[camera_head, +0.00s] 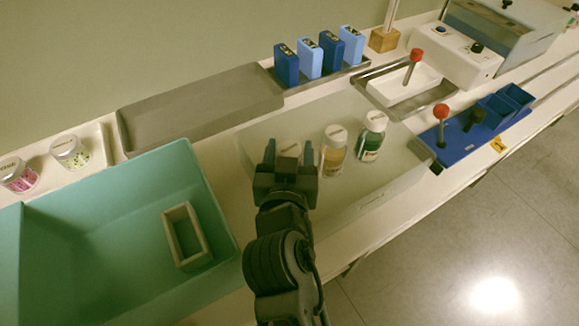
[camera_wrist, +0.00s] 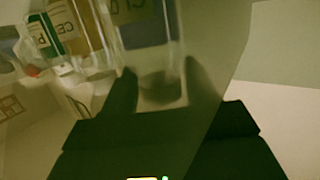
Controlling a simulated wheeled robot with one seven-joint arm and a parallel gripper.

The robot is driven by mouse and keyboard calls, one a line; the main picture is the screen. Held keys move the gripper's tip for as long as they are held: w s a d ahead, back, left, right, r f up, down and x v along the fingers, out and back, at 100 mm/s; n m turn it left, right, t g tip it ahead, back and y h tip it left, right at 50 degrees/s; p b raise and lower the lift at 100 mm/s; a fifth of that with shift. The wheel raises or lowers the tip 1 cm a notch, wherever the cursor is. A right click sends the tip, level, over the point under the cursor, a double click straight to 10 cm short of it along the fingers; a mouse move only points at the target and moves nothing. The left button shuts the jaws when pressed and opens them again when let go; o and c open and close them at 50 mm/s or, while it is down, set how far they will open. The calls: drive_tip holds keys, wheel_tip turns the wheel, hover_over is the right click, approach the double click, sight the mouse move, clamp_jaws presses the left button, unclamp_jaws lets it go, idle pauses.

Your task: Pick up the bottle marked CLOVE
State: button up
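My gripper (camera_head: 290,150) is over the grey translucent platform, its two fingers spread on either side of a clear bottle with a pale lid. The bottle (camera_wrist: 150,30) also shows in the wrist view between the fingers. Its upside-down label is partly cut off and seems to begin "CLO". The fingers stand close to its sides; I see no clear grip on it. Most of this bottle is hidden behind my gripper in the head view. An amber bottle (camera_head: 334,150) and a dark green bottle (camera_head: 371,138) stand to its right; their labels in the wrist view start "CE" and "P".
A teal bin (camera_head: 190,170) with a small frame (camera_head: 186,235) inside is at left. Two jars (camera_head: 70,152) stand behind it. Blue boxes (camera_head: 310,58) line the back. A blue rack (camera_head: 470,135) with a red-topped tool (camera_head: 441,112) is at right.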

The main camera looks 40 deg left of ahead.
clamp_jaws()
idle(0.3)
drive_tip(key=shift+r, duration=0.1)
